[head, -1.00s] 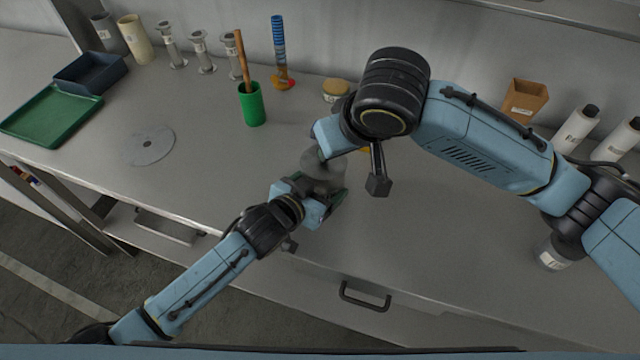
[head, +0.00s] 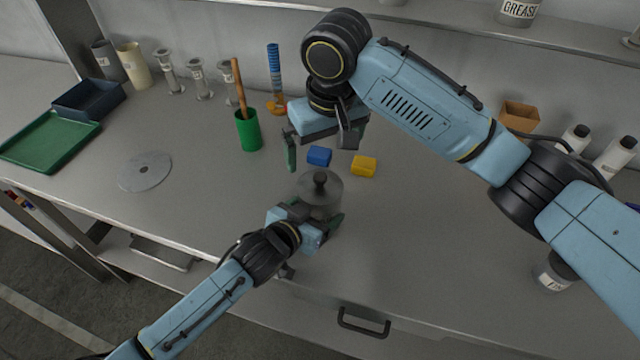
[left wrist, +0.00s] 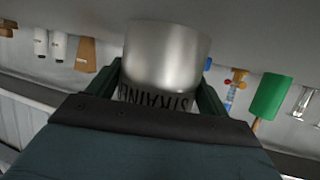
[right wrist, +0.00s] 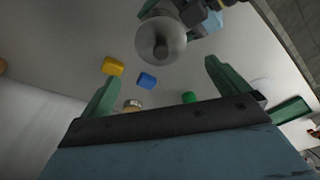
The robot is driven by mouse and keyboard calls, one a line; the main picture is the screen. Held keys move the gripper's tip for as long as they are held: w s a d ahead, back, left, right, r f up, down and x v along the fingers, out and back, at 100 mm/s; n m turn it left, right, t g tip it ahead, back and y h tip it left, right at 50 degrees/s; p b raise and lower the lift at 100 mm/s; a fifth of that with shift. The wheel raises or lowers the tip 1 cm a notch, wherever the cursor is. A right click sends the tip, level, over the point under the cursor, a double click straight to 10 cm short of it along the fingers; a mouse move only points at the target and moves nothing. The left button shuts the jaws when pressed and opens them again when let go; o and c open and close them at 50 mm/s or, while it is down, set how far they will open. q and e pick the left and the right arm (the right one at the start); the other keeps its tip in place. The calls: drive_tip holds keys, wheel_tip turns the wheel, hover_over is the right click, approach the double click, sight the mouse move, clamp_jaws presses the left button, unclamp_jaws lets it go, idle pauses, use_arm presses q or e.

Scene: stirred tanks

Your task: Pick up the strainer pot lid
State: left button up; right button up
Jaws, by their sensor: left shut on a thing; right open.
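The strainer pot (left wrist: 165,60) is a grey metal cylinder with dark "STRAINE" lettering in the left wrist view. My left gripper (head: 320,215) is shut on its side, with one finger on each side of the pot. The round grey lid (head: 308,184) with a dark knob sits on top of the pot; it also shows from above in the right wrist view (right wrist: 178,34). My right gripper (head: 323,152) is open and empty, behind the pot and apart from the lid. Much of the pot's body is hidden by my left gripper in the head view.
A blue block (head: 319,156) and a yellow block (head: 364,166) lie behind the pot, near my right gripper. A green cup (head: 249,130) with a wooden stick stands to the left. A grey disc (head: 145,172) lies farther left. The right front counter is mostly clear.

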sight(320, 176)
drive_tip(key=f, duration=0.8)
drive_tip(key=shift+w+a+f, duration=0.15)
drive_tip(key=shift+w+a, duration=0.2)
drive_tip(key=shift+w, duration=0.05)
drive_tip(key=c, duration=0.9)
